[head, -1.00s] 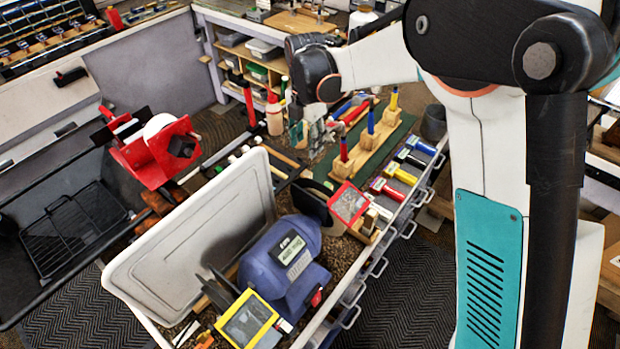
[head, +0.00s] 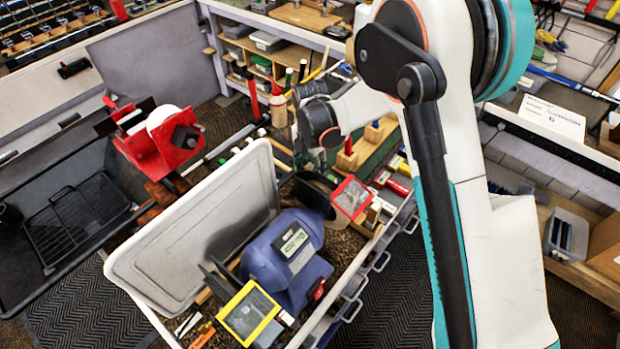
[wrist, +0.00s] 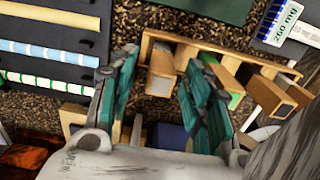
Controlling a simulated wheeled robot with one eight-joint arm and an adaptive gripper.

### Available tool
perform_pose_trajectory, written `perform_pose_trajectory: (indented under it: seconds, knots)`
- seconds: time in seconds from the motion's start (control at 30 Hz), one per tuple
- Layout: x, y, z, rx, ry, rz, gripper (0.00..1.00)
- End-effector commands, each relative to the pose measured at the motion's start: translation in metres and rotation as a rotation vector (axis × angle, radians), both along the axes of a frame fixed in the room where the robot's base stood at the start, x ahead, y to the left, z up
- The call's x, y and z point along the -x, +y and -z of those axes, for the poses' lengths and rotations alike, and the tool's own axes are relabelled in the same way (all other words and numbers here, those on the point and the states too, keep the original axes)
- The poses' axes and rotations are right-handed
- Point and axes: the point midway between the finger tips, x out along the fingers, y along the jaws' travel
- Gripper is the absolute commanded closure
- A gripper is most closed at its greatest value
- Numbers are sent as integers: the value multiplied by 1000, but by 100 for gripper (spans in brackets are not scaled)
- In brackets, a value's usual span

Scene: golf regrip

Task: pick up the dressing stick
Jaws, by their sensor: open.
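In the wrist view a low wooden rack (wrist: 215,48) holds several short blocks or sticks. A brown block (wrist: 160,72) shows between my fingertips in the picture; one beside it has a green part (wrist: 236,98), and a paler one (wrist: 270,95) stands further right. I cannot tell for sure which is the dressing stick. My gripper (wrist: 162,60) is open, its two teal fingers apart, with nothing held. I cannot tell its height above the rack. In the head view my gripper (head: 318,160) is small, partly hidden by my arm, above the bench top behind the grinder.
The blue bench grinder (head: 285,255) with its yellow-framed shield (head: 250,312) and red-framed shield (head: 351,197) stands close by. A large grey lid or panel (head: 195,235) stands upright left of it. A red tape dispenser (head: 160,145) is further left.

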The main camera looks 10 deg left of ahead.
Motion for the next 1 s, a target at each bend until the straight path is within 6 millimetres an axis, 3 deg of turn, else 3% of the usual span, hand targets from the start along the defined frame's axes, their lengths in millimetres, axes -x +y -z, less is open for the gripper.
perform_pose_trajectory:
  seconds: [0.3, 0.5, 1.0]
  knots:
    - [0, 0, 6, 0, 0, 0, 55]
    - [0, 0, 6, 0, 0, 0, 100]
    - [0, 0, -2, 0, 0, 0, 100]
